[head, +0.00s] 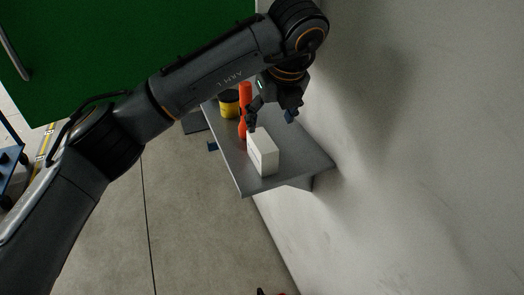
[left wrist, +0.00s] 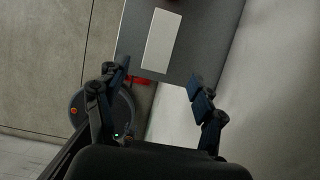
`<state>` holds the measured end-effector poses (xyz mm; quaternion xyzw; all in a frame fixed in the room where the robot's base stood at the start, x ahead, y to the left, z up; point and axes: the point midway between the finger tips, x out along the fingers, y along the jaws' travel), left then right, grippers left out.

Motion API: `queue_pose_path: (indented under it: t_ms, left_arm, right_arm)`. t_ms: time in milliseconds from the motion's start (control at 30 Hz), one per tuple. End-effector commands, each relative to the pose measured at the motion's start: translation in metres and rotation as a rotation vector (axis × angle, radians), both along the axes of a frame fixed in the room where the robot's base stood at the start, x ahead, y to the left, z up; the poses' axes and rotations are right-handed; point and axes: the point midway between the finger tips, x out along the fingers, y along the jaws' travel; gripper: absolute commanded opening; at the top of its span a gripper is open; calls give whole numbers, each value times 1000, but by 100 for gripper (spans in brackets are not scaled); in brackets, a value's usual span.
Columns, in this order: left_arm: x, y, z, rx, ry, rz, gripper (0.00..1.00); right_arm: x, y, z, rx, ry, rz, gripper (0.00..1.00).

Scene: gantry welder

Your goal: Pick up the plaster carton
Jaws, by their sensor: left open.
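The plaster carton (head: 269,161) is a white box standing on a grey wall shelf (head: 308,158), near its front end in the head view. It also shows in the left wrist view (left wrist: 161,38) as a pale rectangle beyond the fingertips. My left gripper (head: 270,119) is open above the shelf, close to the carton's far end. In the left wrist view its two fingers (left wrist: 159,76) are spread apart with nothing between them. One finger overlaps the carton's edge in the head view; I cannot tell whether they touch.
An orange bottle-like object (head: 245,94) and a yellow jar with a dark lid (head: 229,104) stand farther along the shelf, beside the gripper. A pale wall (head: 420,150) borders the shelf on the right. A green panel (head: 110,45) fills the upper left.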

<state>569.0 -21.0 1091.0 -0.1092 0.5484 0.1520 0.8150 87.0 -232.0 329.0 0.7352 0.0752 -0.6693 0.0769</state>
Motion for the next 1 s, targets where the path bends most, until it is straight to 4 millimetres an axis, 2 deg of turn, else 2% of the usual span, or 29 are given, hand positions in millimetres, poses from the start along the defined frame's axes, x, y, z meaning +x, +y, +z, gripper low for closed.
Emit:
queue_pose_path:
  t_ms: [67,400,667,833,1000]
  left_arm:
    - [4,6,-5,17,-4,18,69]
    - [25,14,-63,16,-2,16,69]
    - [32,16,-81,15,-2,13,69]
    - [38,16,-105,15,0,14,69]
    - [45,19,-123,15,-3,14,69]
  right_arm:
    - [0,0,2,0,0,0,55]
    - [0,-2,12,-2,1,0,55]
    - [0,-4,17,-5,1,0,55]
    - [0,-5,29,-6,1,-1,55]
    - [0,-5,31,-6,1,-2,55]
